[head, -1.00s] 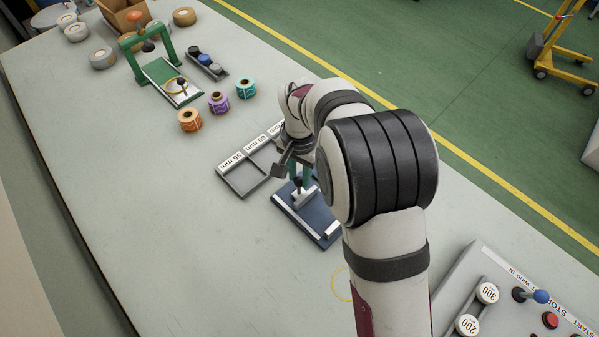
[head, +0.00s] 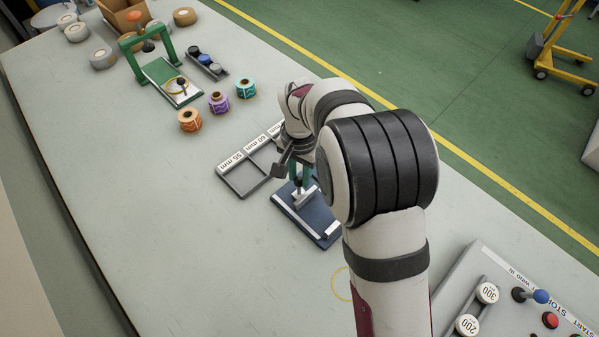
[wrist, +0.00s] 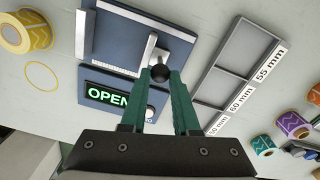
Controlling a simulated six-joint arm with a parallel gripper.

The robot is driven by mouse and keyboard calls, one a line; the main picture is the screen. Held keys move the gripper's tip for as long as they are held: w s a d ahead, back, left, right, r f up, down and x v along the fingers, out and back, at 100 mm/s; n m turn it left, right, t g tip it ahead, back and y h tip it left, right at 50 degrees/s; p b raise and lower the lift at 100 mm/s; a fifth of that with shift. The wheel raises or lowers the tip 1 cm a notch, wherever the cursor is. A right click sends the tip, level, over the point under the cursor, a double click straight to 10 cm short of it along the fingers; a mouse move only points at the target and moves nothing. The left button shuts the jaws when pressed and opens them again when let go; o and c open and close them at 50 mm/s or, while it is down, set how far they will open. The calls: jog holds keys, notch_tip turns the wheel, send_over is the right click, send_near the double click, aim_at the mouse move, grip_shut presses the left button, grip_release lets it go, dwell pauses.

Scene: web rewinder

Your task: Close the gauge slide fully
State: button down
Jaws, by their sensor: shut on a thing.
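The gauge has a blue base (head: 305,222) on the table, with a white slide (head: 303,199) and a black knob (wrist: 160,73). A pale fixed jaw (wrist: 85,35) stands at the base's left end in the wrist view, with a clear gap between it and the slide (wrist: 149,50). A scale runs along the base. The gauge's display (wrist: 106,95) reads OPEN in green. My gripper (wrist: 163,77) is shut on the knob with its green fingertips. In the head view my arm partly hides the gauge.
A grey size tray (head: 245,181) with 55 mm, 60 mm and 50 mm labels stands beside the gauge. Several label rolls (head: 219,102) lie beyond. A control panel (head: 500,300) is at the lower right. The table's left part is clear.

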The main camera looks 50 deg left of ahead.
jog(key=d, duration=0.9)
jog(key=c, duration=0.7)
grip_release()
jog(key=shift+o, duration=0.3)
